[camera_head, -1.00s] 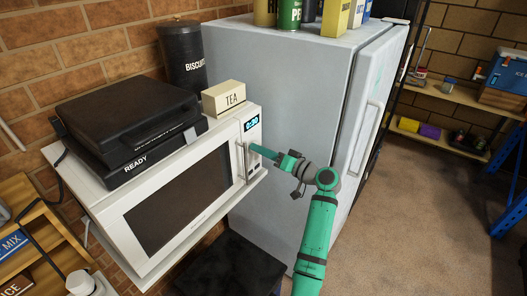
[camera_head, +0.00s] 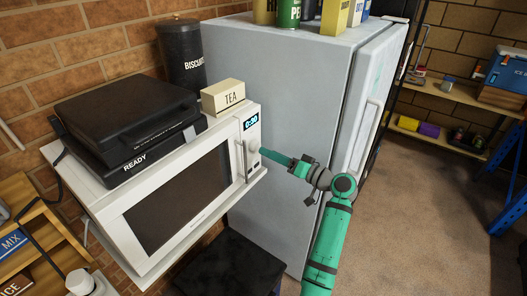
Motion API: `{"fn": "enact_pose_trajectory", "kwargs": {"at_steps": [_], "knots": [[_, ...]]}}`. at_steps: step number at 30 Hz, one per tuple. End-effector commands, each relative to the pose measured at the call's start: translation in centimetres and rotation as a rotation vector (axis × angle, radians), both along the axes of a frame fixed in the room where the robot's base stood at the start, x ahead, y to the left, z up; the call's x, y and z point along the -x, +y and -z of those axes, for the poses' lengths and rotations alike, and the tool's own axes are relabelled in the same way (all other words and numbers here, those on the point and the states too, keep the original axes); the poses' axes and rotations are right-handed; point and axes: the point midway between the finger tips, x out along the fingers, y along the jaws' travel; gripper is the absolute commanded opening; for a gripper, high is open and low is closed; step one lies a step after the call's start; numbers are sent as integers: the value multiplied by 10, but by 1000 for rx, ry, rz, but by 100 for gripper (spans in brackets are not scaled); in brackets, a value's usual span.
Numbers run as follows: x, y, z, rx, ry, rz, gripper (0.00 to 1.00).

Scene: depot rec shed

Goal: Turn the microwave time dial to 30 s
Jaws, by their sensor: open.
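The white microwave (camera_head: 110,208) stands on the left with its door shut. Its control panel is on the right end of the front, with a lit cyan display (camera_head: 251,121) that seems to read 0:30, though the digits are small. My green gripper (camera_head: 264,153) is just to the right of the dial, fingers pointing at the panel. It is open and empty, and seems to be apart from the dial.
A black case (camera_head: 125,115) and a TEA box (camera_head: 223,97) lie on top of the microwave. A biscuit tin (camera_head: 184,55) is behind. The grey fridge (camera_head: 275,90) stands close behind my gripper. The door handle (camera_head: 240,160) is beside the dial. Floor at right is clear.

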Motion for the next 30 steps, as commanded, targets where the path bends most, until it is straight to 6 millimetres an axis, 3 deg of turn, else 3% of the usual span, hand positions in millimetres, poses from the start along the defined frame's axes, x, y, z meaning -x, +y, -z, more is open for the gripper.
{"fn": "enact_pose_trajectory", "kwargs": {"at_steps": [9, 26, 30], "knots": [[30, -36, -2, 0, 0, 0, 50], [36, -41, -2, 1, 0, -2, 50], [36, -39, 8, 0, 12, 12, 50]]}}
